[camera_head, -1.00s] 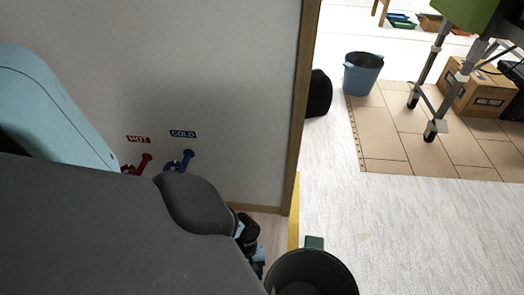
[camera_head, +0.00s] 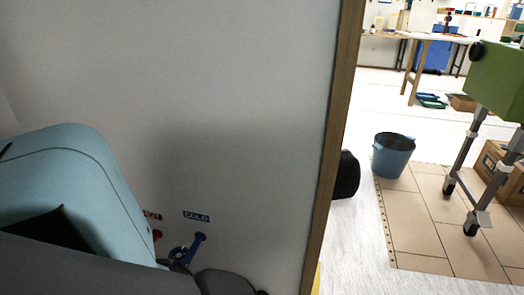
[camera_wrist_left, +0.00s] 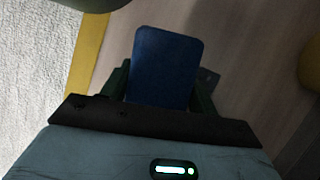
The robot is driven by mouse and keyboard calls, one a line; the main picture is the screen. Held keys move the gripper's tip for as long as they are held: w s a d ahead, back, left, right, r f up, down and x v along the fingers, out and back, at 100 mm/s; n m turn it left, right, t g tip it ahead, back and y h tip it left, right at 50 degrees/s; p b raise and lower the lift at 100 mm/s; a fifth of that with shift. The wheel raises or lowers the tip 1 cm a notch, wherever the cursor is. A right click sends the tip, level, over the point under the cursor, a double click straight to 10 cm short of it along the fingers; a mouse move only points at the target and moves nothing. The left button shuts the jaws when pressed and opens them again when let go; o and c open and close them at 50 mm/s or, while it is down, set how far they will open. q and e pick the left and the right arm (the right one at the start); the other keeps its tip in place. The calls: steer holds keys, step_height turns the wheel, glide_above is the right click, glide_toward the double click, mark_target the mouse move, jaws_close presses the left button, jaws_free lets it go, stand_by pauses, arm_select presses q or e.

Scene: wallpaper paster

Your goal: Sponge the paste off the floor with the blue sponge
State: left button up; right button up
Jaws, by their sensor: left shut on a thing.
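In the left wrist view, my left gripper (camera_wrist_left: 163,82) is shut on the blue sponge (camera_wrist_left: 167,60), a dark blue rounded block between its two dark fingers. The sponge is over a dim wood-look floor (camera_wrist_left: 240,50); whether it touches the floor cannot be told. In the head view, my left arm fills the lower left, and neither the gripper nor the sponge shows. No paste can be made out on the floor in either view. My right gripper is in neither view.
A wall edge (camera_head: 335,150) divides the head view. Beyond it are a blue bucket (camera_head: 393,155), a black object (camera_head: 346,175), brown floor sheeting (camera_head: 425,225), a green wheeled stand (camera_head: 497,80) and a cardboard box (camera_head: 500,165). Hot and cold taps (camera_head: 185,250) are low on the wall. A yellow strip (camera_wrist_left: 88,60) edges pale flooring.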

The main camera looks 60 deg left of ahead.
arm_select(q)
step_height(320, 180, down, 2)
steer(key=shift+f+b, duration=0.1)
steer(key=shift+b, duration=0.75)
step_height(320, 180, down, 4)
steer(key=b, duration=0.3)
steer(key=shift+r, duration=0.2)
steer(key=shift+f+b, duration=0.4)
steer(key=shift+b, duration=0.05)
